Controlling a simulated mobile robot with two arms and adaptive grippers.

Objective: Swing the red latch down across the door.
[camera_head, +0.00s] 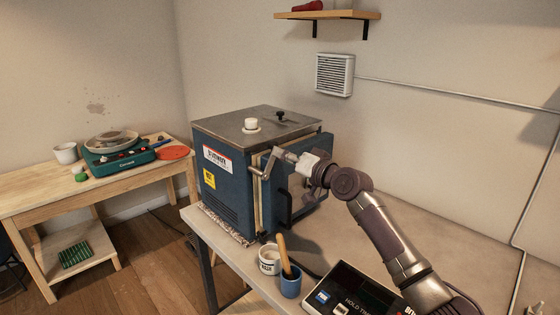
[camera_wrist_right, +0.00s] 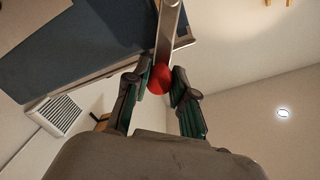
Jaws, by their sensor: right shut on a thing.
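The blue kiln (camera_head: 225,185) stands on the table, its door (camera_head: 305,172) on the right-hand side. A dark handle (camera_head: 283,205) is on the door. The metal latch arm (camera_head: 265,165) sits near the top of the kiln's front corner, tilted upward toward my gripper. My right gripper (camera_head: 290,157) is at the arm's upper end. In the right wrist view the red latch knob (camera_wrist_right: 161,79) is between my right fingers, which are closed on it, with the metal bar (camera_wrist_right: 170,25) running up from it. Whether the door is fully closed is unclear. My left gripper is out of view.
A white cup (camera_head: 268,262) and a blue cup (camera_head: 290,284) with a wooden-handled tool stand in front of the kiln. A control box (camera_head: 350,290) lies by my right arm. A wooden side table (camera_head: 30,197) with a teal pottery wheel (camera_head: 120,160) is at left.

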